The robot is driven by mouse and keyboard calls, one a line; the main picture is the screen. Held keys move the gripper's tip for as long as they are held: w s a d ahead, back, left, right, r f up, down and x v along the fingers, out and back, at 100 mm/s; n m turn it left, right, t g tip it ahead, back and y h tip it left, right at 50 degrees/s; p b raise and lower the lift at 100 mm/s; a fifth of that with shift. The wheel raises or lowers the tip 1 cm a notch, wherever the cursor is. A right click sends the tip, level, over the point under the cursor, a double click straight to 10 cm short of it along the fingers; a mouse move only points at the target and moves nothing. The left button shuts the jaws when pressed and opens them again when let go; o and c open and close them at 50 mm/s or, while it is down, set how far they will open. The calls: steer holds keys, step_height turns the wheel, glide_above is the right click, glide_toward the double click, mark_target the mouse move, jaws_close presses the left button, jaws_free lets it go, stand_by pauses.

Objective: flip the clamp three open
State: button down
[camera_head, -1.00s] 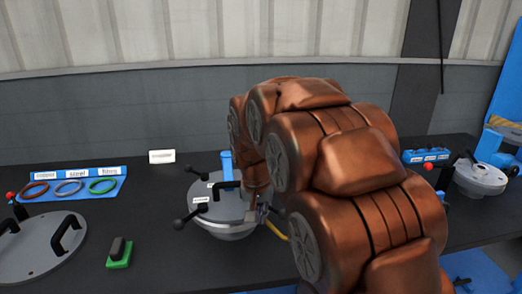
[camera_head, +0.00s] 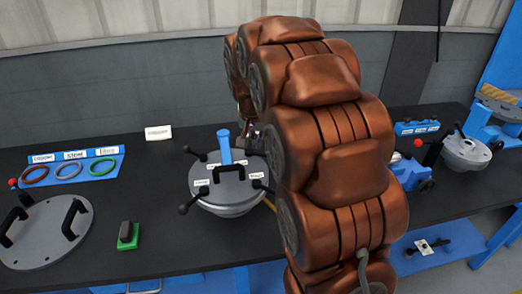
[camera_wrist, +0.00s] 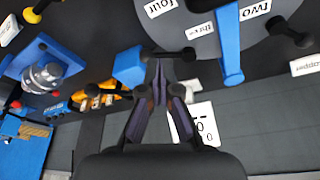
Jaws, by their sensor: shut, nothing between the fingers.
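The flanged shell (camera_head: 228,188) stands on the dark bench, with black-knobbed clamps around its rim and a blue post (camera_head: 224,148) at its back. In the wrist view the label "three" (camera_wrist: 202,28) is on its lid, between the labels "four" and "two". A black clamp lever with a round knob (camera_wrist: 188,54) lies just outside the rim by "three", next to a blue block (camera_wrist: 128,66). My gripper (camera_wrist: 160,72) is shut and empty, its tips at this lever; whether they touch it I cannot tell. In the head view my arm hides the gripper tips and this clamp.
A round plate (camera_head: 45,232) with black handles and a green block (camera_head: 128,237) lie left of the shell. A blue ring tray (camera_head: 72,168) is behind them. A second fixture (camera_head: 466,152) stands at the right. The bench between the shell and the tray is clear.

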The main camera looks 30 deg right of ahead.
steer(key=p, duration=0.3)
glide_toward(262, 162)
steer(key=f, duration=0.3)
steer(key=s+f, duration=0.1)
steer(key=f, duration=0.1)
steer(key=shift+a, duration=0.35)
steer(key=shift+w+d+f+p, duration=0.2)
steer(key=shift+w+d+p, duration=0.35)
steer(key=shift+d+p, duration=0.05)
steer(key=shift+w+d+f+p, duration=0.15)
steer(key=shift+w+d+p, duration=0.1)
steer(key=shift+w+d, duration=0.2)
steer(key=shift+w+d+f+p, duration=0.15)
steer(key=shift+w+d+p, duration=0.1)
steer(key=shift+w+d, duration=0.2)
